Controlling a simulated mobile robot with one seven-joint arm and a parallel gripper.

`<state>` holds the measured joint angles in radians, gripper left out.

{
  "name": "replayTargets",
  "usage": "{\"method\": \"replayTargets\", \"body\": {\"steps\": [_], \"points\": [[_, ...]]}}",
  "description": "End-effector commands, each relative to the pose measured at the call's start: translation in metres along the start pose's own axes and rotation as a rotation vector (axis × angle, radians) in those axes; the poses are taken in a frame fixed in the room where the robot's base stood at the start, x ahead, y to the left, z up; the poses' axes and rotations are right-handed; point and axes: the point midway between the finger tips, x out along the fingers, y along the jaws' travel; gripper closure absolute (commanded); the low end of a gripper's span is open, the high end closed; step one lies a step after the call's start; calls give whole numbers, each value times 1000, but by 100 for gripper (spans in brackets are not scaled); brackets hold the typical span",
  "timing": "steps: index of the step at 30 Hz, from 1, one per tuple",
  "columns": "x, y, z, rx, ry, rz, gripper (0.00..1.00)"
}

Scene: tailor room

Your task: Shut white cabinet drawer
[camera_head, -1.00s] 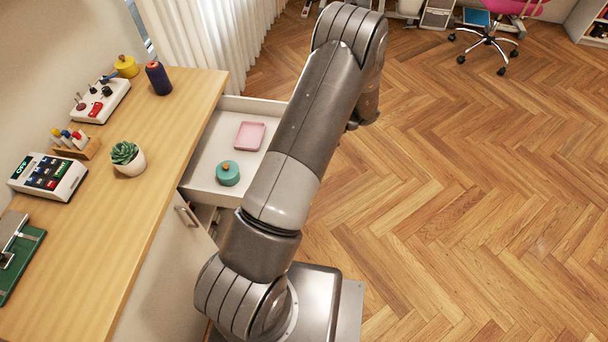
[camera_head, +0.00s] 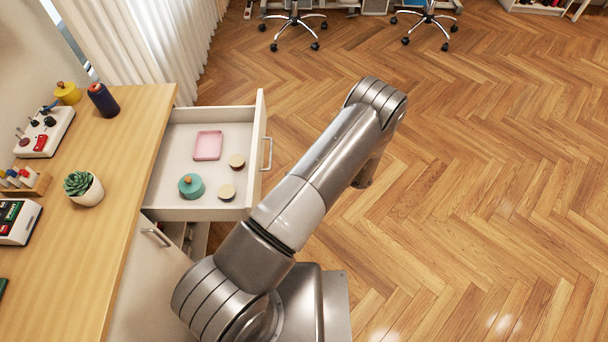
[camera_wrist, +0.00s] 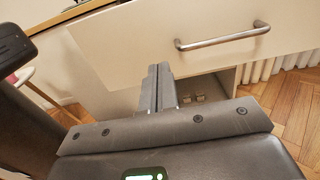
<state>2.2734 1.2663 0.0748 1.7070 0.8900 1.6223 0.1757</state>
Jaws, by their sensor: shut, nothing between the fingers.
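The white cabinet drawer (camera_head: 218,138) is pulled out from under the wooden counter in the head view. Inside it lie a pink tray (camera_head: 208,145), a teal round container (camera_head: 191,186) and two small round tan-topped items (camera_head: 237,162). The drawer front with its metal bar handle (camera_wrist: 222,37) fills the top of the wrist view. My gripper (camera_wrist: 158,72) is shut and empty, its fingers pointing toward the drawer front, below and left of the handle. I cannot tell whether the fingertips touch the front. In the head view my gripper is hidden behind the arm.
The wooden counter (camera_head: 120,150) at left bears a succulent (camera_head: 83,188), a thread spool (camera_head: 103,100) and control boxes. White curtains (camera_head: 165,40) hang behind. The herringbone floor (camera_head: 480,180) at right is clear.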

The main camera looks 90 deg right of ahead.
Motion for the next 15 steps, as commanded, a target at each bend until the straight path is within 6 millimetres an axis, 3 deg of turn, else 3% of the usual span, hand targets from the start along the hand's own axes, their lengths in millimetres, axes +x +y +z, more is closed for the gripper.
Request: {"method": "replayTargets", "body": {"steps": [6, 15], "points": [[46, 1, 0, 2, -2, 2, 100], [78, 0, 0, 0, 0, 1, 100]]}}
